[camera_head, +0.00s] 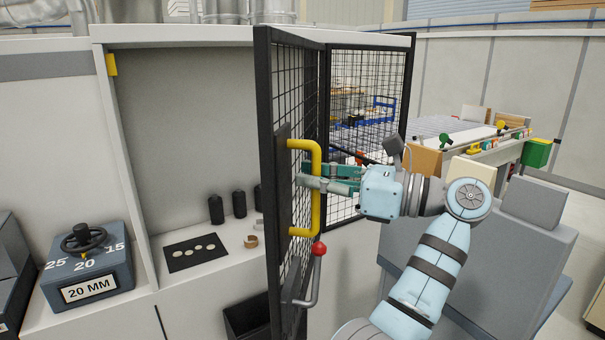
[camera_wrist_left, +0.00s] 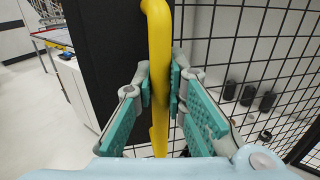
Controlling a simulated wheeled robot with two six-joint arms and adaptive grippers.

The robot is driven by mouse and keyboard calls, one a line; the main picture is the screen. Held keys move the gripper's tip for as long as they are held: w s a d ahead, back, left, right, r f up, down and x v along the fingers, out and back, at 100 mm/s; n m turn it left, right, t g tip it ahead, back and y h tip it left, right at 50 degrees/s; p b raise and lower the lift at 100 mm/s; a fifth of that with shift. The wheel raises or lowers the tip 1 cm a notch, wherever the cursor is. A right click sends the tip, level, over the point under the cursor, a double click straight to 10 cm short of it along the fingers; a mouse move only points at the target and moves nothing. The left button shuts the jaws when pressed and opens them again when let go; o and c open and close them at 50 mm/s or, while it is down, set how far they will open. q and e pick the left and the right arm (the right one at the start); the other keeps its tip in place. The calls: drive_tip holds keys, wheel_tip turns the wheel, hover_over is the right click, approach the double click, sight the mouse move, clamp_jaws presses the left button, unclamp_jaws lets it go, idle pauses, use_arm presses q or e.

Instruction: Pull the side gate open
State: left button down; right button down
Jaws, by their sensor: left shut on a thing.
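The side gate (camera_head: 267,120) is a black-framed wire-mesh panel that stands out at an angle from the white cabinet, with the cabinet's inside visible to its left. Its yellow handle (camera_head: 317,215) is an upright bar on a dark plate. My left gripper (camera_head: 313,178) reaches the handle from the right and is shut on it around mid-height. In the left wrist view the yellow handle (camera_wrist_left: 159,35) runs between the teal finger pads (camera_wrist_left: 160,88), one on each side. A red-knobbed lever (camera_head: 318,249) sits below the handle. My right gripper is not in view.
A second mesh panel (camera_head: 365,205) stands behind the gate. Inside the cabinet are dark bottles (camera_head: 239,202) and a black card (camera_head: 196,252). A blue-grey dial box (camera_head: 88,277) stands at left. A grey machine housing (camera_head: 500,250) is close behind my arm at right.

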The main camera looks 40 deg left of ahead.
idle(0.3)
use_arm(q)
drive_tip(key=c, duration=1.6)
unclamp_jaws()
approach(283, 114)
drive_tip(key=x, duration=0.5)
drive_tip(key=shift+w, duration=0.1)
drive_tip(key=shift+c, duration=0.4)
